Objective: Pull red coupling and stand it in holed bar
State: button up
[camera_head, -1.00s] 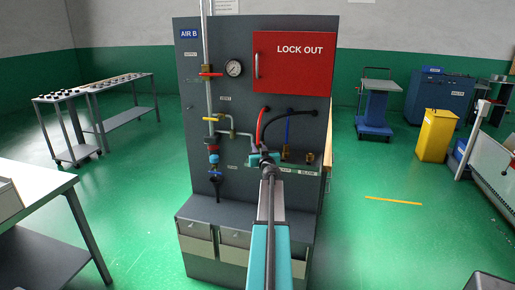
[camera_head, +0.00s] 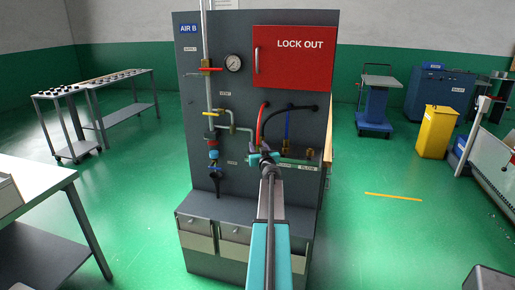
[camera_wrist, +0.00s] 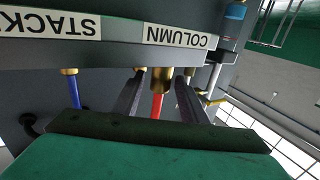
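The red coupling is a red hose with a brass end; in the wrist view the red hose (camera_wrist: 158,106) runs into the brass end (camera_wrist: 160,80) under the labelled bar. In the head view the red hose (camera_head: 261,122) bends down behind my gripper (camera_head: 264,158). My gripper's two dark fingers (camera_wrist: 160,92) stand either side of the brass end, with a thin gap on each side, so it looks open. The bar (camera_wrist: 118,52) carries the STACK and COLUMN labels, upside down in the wrist view. In the head view the bar (camera_head: 298,167) is partly hidden by my gripper. I cannot make out its holes.
A blue hose (camera_wrist: 74,92) with a brass end hangs beside the red one in the wrist view. A black hose (camera_head: 290,109) arches nearby. A vertical pipe with valves (camera_head: 213,152) stands left of my gripper. A grey drawer ledge (camera_head: 236,213) juts out below.

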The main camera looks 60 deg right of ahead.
jog(key=shift+s, duration=0.1)
dwell(0.3)
jog(key=v, duration=1.3)
jog(key=shift+s+a, duration=0.25)
jog(key=shift+s, duration=0.05)
dwell(0.8)
